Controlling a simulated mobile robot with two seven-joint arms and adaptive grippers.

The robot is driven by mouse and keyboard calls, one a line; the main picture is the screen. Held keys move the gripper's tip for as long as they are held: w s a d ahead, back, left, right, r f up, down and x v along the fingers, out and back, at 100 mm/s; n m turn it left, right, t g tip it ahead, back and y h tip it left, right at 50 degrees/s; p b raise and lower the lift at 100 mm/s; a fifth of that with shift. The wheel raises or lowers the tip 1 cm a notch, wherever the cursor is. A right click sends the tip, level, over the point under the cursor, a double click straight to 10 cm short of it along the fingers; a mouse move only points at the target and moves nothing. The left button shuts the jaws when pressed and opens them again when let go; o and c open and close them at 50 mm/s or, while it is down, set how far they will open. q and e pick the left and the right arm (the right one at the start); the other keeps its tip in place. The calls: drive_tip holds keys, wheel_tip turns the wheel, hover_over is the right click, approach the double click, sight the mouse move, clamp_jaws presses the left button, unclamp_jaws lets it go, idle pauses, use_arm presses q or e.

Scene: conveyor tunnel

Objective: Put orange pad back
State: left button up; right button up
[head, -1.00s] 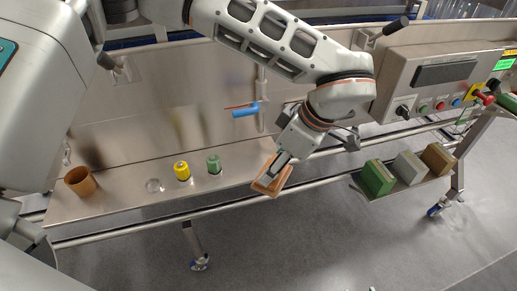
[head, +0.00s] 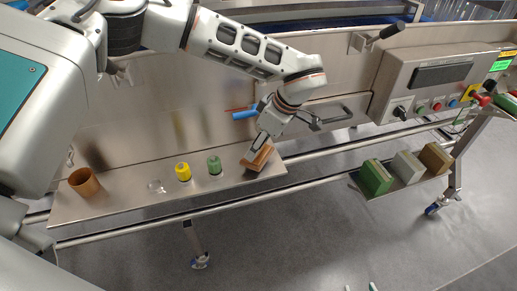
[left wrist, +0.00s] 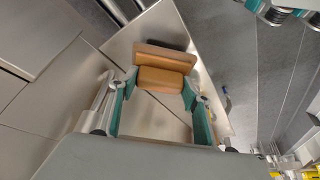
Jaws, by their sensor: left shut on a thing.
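The orange pad (head: 257,160), a brown-orange plate with a block-shaped grip, is at the right end of the steel shelf (head: 125,205). I cannot tell whether it touches the shelf. My left gripper (head: 259,146) is shut on it from above. In the left wrist view, the pad's orange block (left wrist: 162,79) sits between the teal fingertips (left wrist: 160,84), with the plate beyond it.
On the shelf stand a brown cup (head: 84,182), a clear glass (head: 157,187), a yellow bottle (head: 183,172) and a green bottle (head: 214,165). A rack at right holds green (head: 375,178), white (head: 408,167) and tan (head: 436,158) pads. A control box (head: 440,80) is above.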

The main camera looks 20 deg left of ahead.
use_arm(q)
drive_tip(key=shift+f, duration=0.85)
drive_tip(key=shift+w+a+f, duration=0.1)
drive_tip(key=shift+w+f, duration=0.1)
drive_tip(key=shift+f, duration=0.25)
drive_tip(key=shift+f, duration=0.1)
drive_tip(key=o, duration=1.2)
drive_tip(key=shift+o, duration=0.2)
